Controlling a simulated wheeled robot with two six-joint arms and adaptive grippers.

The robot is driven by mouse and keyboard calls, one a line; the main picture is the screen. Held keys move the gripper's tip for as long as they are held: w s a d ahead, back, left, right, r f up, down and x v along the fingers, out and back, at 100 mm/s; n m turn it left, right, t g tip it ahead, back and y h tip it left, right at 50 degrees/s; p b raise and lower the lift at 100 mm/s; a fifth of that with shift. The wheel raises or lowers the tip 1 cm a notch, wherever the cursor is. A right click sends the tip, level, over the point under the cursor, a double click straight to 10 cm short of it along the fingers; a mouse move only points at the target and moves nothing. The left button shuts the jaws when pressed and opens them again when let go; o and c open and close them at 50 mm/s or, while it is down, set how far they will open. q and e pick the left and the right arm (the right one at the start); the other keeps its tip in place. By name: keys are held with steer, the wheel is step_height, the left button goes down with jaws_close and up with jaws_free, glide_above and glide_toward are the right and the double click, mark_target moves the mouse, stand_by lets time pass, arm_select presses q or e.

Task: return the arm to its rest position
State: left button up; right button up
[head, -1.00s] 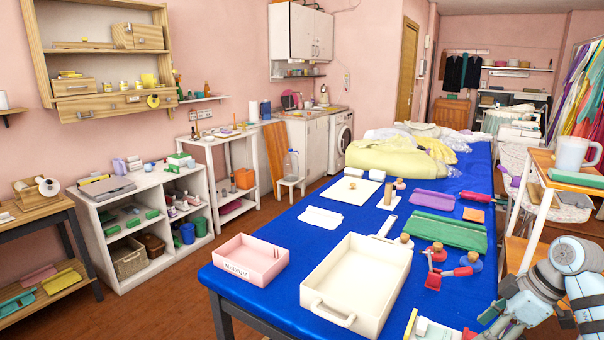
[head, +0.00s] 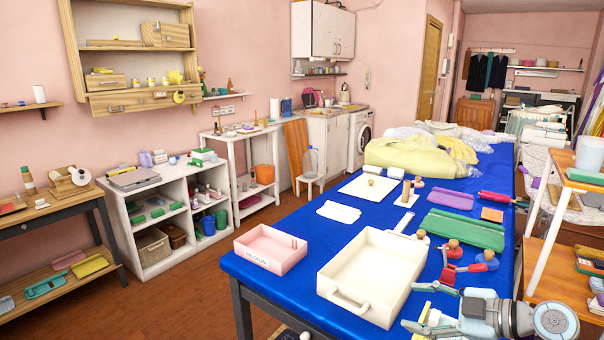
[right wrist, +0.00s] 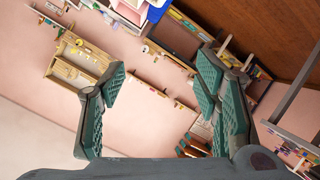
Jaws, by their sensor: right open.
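My right gripper (head: 416,306) is in the lower right of the head view, over the near right part of the blue-covered table (head: 290,305). Its two fingers point left, spread apart, with nothing held between them. In the right wrist view the open fingers (right wrist: 160,78) frame only the far pink wall and shelves. The cream tray (head: 337,268) lies just left of the fingertips; I cannot tell whether they are clear of it. My left gripper is in neither view.
A pink box (head: 270,250) sits left of the tray. Red-handled tools (head: 462,268) and a green folded cloth (head: 465,230) lie behind my right gripper. A wooden shelf cart (head: 565,262) stands close on the right. Floor is open left of the table.

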step_height(320, 180, up, 8)
steer(key=s+a+m+t+h, duration=0.15)
steer(key=m+t, duration=0.45)
steer(key=t, duration=0.6)
steer(key=s+d+f+m+g+h, duration=0.4)
steer(key=s+d+f+m+h, duration=0.2)
steer(key=d+f+m+h, duration=0.45)
steer(key=s+a+f+m+g+h, duration=0.25)
steer(key=s+f+g, duration=0.45)
steer(key=f, duration=0.5)
steer(key=s+a+f+n+g+y, duration=0.1)
steer(key=s+a+f+g+y, duration=0.2)
steer(key=s, duration=0.5)
steer(key=s+a+f+n+g, duration=0.25)
steer(key=s+f, duration=0.25)
steer(key=s, duration=0.3)
step_height(320, 180, down, 19)
steer(key=s+g, duration=0.2)
steer(key=s, duration=0.1)
steer(key=s+d+f+g, duration=0.1)
steer(key=s+f, duration=1.2)
steer(key=s, duration=0.1)
steer(key=shift+m+p, duration=0.35)
steer(key=shift+m, duration=0.1)
